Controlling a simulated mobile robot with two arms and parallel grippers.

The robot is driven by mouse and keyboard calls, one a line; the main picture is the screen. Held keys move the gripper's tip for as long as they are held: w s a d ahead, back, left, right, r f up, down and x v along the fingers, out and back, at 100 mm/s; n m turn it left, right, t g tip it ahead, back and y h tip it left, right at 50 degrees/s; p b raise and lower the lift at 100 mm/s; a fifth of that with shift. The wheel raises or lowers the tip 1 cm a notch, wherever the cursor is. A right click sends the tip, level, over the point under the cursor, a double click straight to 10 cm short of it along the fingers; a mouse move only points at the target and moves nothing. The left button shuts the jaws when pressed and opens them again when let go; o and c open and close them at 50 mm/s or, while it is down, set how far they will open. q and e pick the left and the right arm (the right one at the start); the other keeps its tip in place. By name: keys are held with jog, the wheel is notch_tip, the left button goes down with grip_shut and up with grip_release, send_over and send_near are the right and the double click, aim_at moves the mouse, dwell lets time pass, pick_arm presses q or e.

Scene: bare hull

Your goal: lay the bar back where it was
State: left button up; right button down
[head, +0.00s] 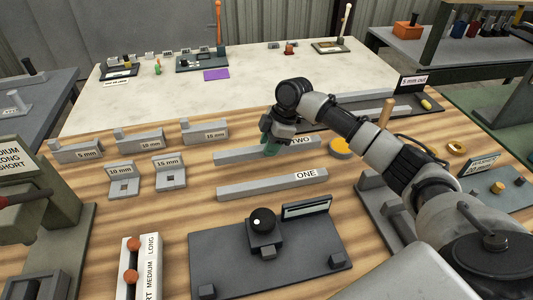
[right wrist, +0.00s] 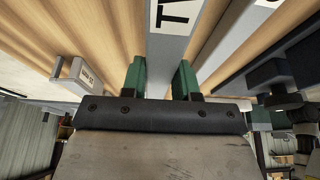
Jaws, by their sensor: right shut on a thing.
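A long grey bar labelled TWO (head: 238,155) lies across the middle of the wooden bench. My right gripper (head: 271,149) comes down on it from above, with its green fingers shut on the bar just left of the label. In the right wrist view the bar (right wrist: 172,48) runs between the two green fingers (right wrist: 160,80), one on each side. I cannot tell whether its underside touches the wood. A second grey bar labelled ONE (head: 255,189) lies nearer to me, roughly parallel and apart from it. My left gripper is not in view.
A dark plate with a black knob (head: 263,220) stands in front of bar ONE. Small labelled grey blocks (head: 169,172) stand to the left. A yellow-topped round piece (head: 340,146) sits close to the right of bar TWO. Bare wood shows between the bars.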

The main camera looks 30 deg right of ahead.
aim_at(267, 163)
jog(key=shift+w+a+f, duration=0.2)
jog(key=shift+w+f, duration=0.1)
jog(key=shift+w, duration=0.25)
notch_tip(267, 163, down, 4)
jog(key=shift+f+p, duration=0.1)
jog(key=shift+p, duration=0.2)
jog(key=c, duration=0.8)
grip_release()
jog(key=shift+s, duration=0.1)
jog(key=shift+c, duration=0.2)
jog(key=shift+d, duration=0.1)
jog(key=b+v, duration=0.1)
jog(key=v, duration=1.1)
